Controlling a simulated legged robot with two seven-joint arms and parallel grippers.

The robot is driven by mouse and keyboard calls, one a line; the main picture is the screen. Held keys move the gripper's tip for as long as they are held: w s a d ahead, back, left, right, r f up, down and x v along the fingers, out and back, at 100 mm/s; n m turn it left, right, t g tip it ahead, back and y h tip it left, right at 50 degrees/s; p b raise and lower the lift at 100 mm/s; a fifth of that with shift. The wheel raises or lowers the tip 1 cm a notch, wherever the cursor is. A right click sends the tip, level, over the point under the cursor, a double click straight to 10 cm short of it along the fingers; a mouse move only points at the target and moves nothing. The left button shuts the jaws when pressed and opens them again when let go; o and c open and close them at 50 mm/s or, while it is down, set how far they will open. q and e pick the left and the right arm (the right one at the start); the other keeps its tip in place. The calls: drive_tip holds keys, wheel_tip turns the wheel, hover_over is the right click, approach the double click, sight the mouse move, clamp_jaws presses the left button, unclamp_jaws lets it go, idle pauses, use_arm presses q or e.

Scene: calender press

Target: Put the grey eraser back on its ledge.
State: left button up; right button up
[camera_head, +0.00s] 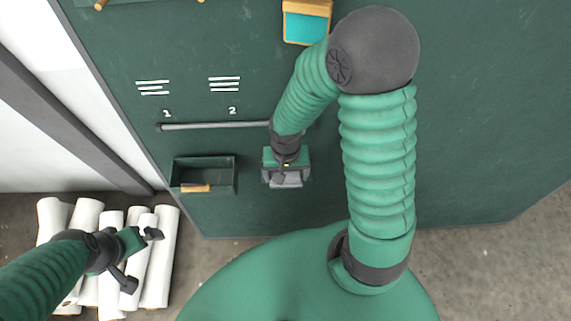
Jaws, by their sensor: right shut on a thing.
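My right gripper (286,172) is shut on the grey eraser (287,181), in front of the green board. The gripper hides part of the eraser. A thin grey ledge (214,126) runs across the board under the marks 1 and 2, up and left of the eraser. My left gripper (141,259) is open and empty at the lower left, in front of white rolls.
A dark green tray (222,181) with a wooden-coloured piece (195,188) hangs below the ledge, left of the eraser. A teal and orange block (307,24) is at the top of the board (480,110). Several white rolls (160,255) lie at lower left.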

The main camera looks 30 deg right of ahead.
drive_tip(key=w+d, duration=0.2)
drive_tip(key=w, duration=0.1)
drive_tip(key=w+d, duration=0.1)
drive_tip(key=shift+w+f, duration=0.25)
drive_tip(key=shift+f, duration=0.05)
drive_tip(key=shift+w+d+f, duration=0.1)
drive_tip(key=shift+d+f, duration=0.05)
drive_tip(key=shift+f, duration=0.05)
wheel_tip(320, 180, down, 3)
drive_tip(key=shift+r, duration=0.15)
drive_tip(key=shift+f, duration=0.25)
drive_tip(key=shift+c, duration=0.5)
drive_tip(key=o, duration=1.1)
drive_tip(key=shift+o, duration=0.2)
